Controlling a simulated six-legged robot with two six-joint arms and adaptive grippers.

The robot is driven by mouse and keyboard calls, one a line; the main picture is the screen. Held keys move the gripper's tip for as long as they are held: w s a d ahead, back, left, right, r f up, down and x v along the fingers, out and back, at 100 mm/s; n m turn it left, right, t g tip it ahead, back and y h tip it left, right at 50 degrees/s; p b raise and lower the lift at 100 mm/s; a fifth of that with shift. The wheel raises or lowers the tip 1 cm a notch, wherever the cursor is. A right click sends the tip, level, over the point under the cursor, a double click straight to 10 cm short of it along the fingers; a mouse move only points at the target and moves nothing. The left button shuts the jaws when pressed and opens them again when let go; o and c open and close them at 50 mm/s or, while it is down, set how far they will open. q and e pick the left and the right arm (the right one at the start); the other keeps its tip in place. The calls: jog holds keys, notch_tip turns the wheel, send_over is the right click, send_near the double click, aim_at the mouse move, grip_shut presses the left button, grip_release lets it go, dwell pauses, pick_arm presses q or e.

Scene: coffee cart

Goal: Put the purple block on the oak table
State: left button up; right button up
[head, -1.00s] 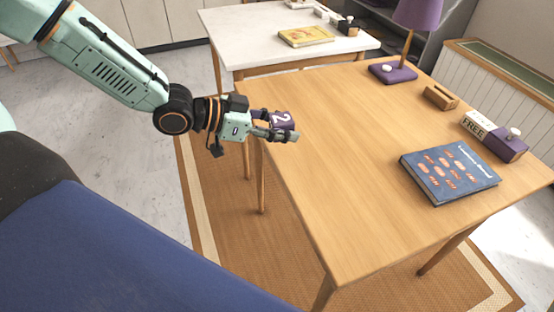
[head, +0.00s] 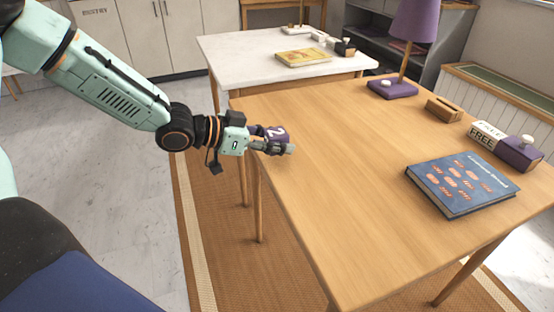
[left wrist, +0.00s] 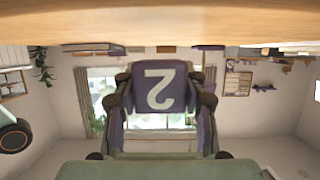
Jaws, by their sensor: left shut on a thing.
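The purple block (head: 281,133) bears a white number 2. My left gripper (head: 284,143) is shut on it, over the left part of the oak table (head: 330,180). In the left wrist view the block (left wrist: 160,88) sits between the two fingers (left wrist: 160,100), and the picture is upside down. The wooden tabletop (left wrist: 160,28) shows at the top of that view, with a gap between it and the block. In the head view I cannot tell the exact height of the block above the table. My right gripper is not in view.
On the oak table are a blue book (head: 460,186), a FREE block (head: 484,136), a purple box with a white knob (head: 519,154), a wooden holder (head: 443,109) and a purple lamp (head: 393,90). A white table (head: 240,52) with a yellow book (head: 303,57) stands behind. The table's middle is clear.

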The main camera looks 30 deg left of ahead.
aim_at(278, 162)
pick_arm(q)
jog(key=shift+s+f, duration=0.1)
jog(key=shift+f, duration=0.3)
jog(key=shift+w+d+f+b, duration=0.1)
jog(key=shift+d+f+b, duration=0.1)
jog(key=shift+f+b, duration=0.35)
jog(key=shift+w+d+f+b, duration=0.1)
jog(key=shift+d+f+b, duration=0.05)
jog(key=shift+f+b, duration=0.4)
jog(key=shift+w+f, duration=0.1)
jog(key=shift+f, duration=0.25)
jog(key=shift+a, duration=0.15)
jog(key=shift+s+a+r, duration=0.1)
jog(key=shift+s+r, duration=0.1)
jog(key=shift+s, duration=0.05)
jog(key=shift+w+d+f, duration=0.15)
jog(key=shift+d+f, duration=0.05)
jog(key=shift+f, duration=0.05)
jog(key=o, duration=1.1)
jog(key=shift+a, duration=0.15)
jog(key=shift+o, duration=0.2)
jog(key=shift+r, duration=0.1)
